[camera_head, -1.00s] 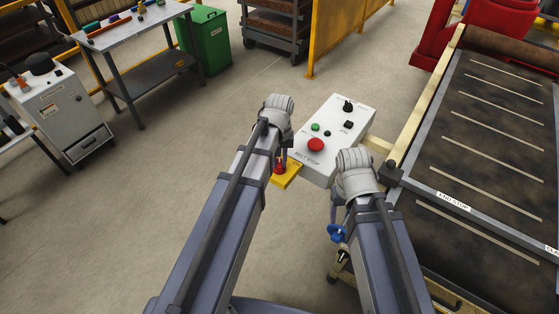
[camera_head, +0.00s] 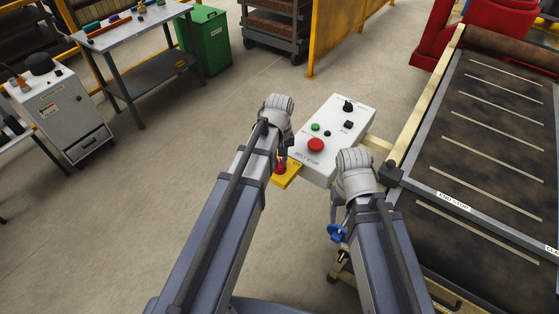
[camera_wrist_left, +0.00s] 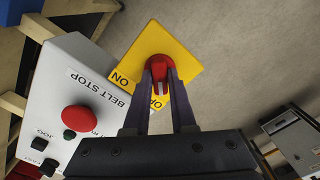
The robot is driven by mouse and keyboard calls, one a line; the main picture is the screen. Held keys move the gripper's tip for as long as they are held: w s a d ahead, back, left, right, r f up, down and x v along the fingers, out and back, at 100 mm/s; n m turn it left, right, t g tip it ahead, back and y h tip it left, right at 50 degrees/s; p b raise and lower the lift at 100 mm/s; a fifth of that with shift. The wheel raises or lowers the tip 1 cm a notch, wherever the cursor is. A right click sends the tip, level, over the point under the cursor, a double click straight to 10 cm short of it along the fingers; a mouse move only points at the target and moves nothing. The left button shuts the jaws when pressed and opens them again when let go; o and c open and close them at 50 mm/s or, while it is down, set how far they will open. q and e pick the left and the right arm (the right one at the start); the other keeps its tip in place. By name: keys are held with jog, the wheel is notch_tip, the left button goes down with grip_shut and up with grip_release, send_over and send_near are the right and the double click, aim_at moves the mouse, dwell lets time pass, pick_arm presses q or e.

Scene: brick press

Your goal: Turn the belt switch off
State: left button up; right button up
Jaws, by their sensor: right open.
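The belt switch is a red rotary handle (camera_wrist_left: 159,70) on a yellow plate (camera_wrist_left: 185,57) marked ON, with a second label partly covered by a finger. In the head view, the yellow plate (camera_head: 288,177) juts from the left side of the control box. My left gripper (camera_wrist_left: 160,78) has one finger on each side of the red handle and looks closed on it. It also shows above the switch in the head view (camera_head: 282,155). My right gripper (camera_head: 338,208) is open, right of and below the control box; its fingers are mostly hidden by its wrist.
The grey control box (camera_head: 340,120) carries a red BELT STOP button (camera_head: 316,145), a green button (camera_head: 315,127) and black controls. A conveyor (camera_head: 490,140) stands on the right. A blue handle (camera_head: 337,233) is below my right gripper. Open floor lies to the left.

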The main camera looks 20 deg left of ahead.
aim_at(280, 163)
pick_arm(q)
jog(key=o, duration=0.4)
jog(key=shift+r, duration=0.15)
notch_tip(280, 163, up, 8)
jog(key=p, duration=0.8)
jog(key=shift+f, duration=0.2)
jog(key=shift+f, duration=0.15)
